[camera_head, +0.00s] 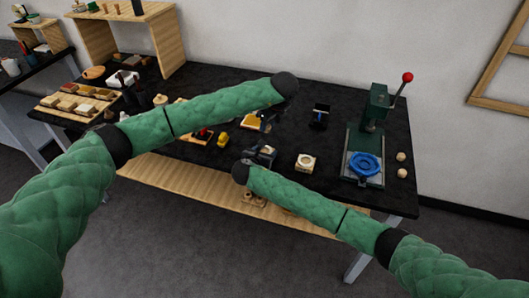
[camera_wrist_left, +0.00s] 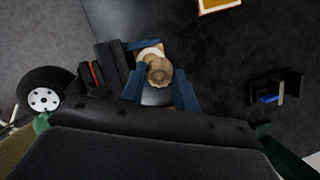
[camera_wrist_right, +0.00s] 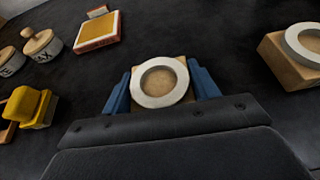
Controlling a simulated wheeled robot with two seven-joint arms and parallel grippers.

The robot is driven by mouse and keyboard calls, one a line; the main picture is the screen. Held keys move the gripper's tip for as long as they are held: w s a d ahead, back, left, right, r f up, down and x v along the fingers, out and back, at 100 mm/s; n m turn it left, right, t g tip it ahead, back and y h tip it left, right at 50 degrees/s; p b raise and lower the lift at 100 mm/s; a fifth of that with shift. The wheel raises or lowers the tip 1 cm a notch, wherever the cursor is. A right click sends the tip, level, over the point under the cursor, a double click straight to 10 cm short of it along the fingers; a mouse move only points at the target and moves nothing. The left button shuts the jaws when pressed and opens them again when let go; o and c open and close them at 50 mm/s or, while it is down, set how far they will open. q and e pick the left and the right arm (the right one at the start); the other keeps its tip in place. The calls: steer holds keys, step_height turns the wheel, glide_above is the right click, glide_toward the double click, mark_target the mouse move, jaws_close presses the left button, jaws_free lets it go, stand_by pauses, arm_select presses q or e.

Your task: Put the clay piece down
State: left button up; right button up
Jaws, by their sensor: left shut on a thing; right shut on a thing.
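My right gripper (camera_wrist_right: 160,88) is shut on a square tan block with a white ring on top and a tan, clay-like face inside the ring (camera_wrist_right: 159,82). I cannot tell whether the block touches the table. In the head view, the left gripper (camera_head: 268,121) is above and behind the right gripper (camera_head: 264,153), both over the dark table; the held things are hardly visible there.
A similar ringed block (camera_head: 306,162) stands right of my right gripper. Beyond it are a green press (camera_head: 376,103) with a blue wheel (camera_head: 364,164) and two small balls (camera_head: 401,157).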

mark_target(267, 152)
arm_select(q)
steer(key=n, duration=0.2)
steer(key=n+g, duration=0.1)
steer(key=n, duration=0.1)
steer(key=shift+a+r+n+y, duration=0.1)
steer(key=shift+a+n+y, duration=0.1)
steer(key=shift+n+y, duration=0.15)
steer(key=n+g, duration=0.1)
steer(key=n, duration=0.2)
steer(key=shift+y, duration=0.25)
steer(key=shift+n+g, duration=0.3)
steer(key=shift+n, duration=0.05)
step_height(267, 152, down, 10)
steer(key=shift+f, duration=0.1)
steer(key=o, duration=0.9)
steer(key=shift+o, duration=0.2)
steer(key=v, duration=1.2)
